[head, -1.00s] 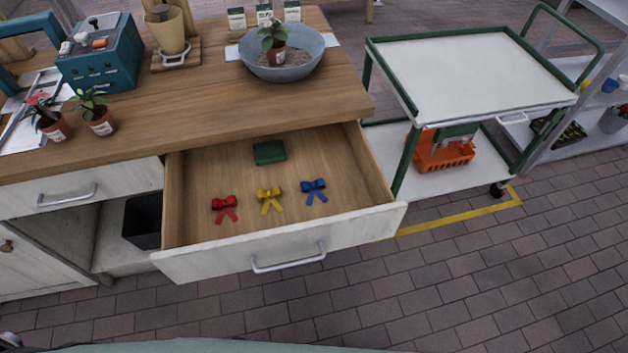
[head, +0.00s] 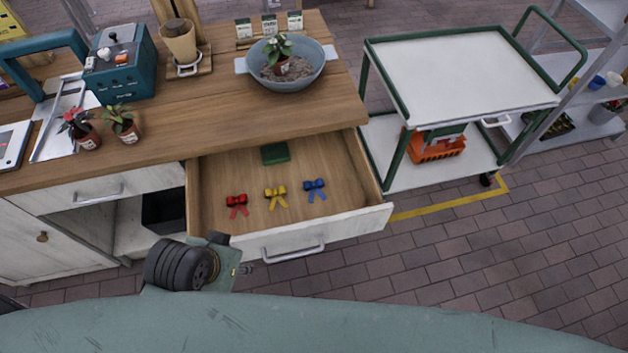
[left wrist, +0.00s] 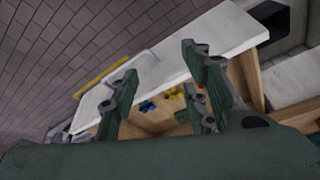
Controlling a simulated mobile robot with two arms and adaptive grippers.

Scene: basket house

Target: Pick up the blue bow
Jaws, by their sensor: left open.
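The blue bow (head: 315,189) lies in the open drawer (head: 353,213), the rightmost of three bows in the head view. The yellow bow (head: 275,196) and the red bow (head: 237,205) lie to its left. In the left wrist view my left gripper (left wrist: 160,62) is open and empty. The blue bow (left wrist: 147,106) shows between its fingers, farther off and untouched. The yellow bow (left wrist: 173,93) is beside it, and the red bow is mostly hidden by a finger. In the head view only part of my left arm shows, before the drawer's left front. My right gripper is out of view.
A green box (head: 275,152) lies at the back of the drawer, under the wooden worktop (head: 220,123). The drawer's front has a metal handle (head: 293,252). A trolley (head: 455,70) stands to the right. Brick floor before the drawer's right side is clear.

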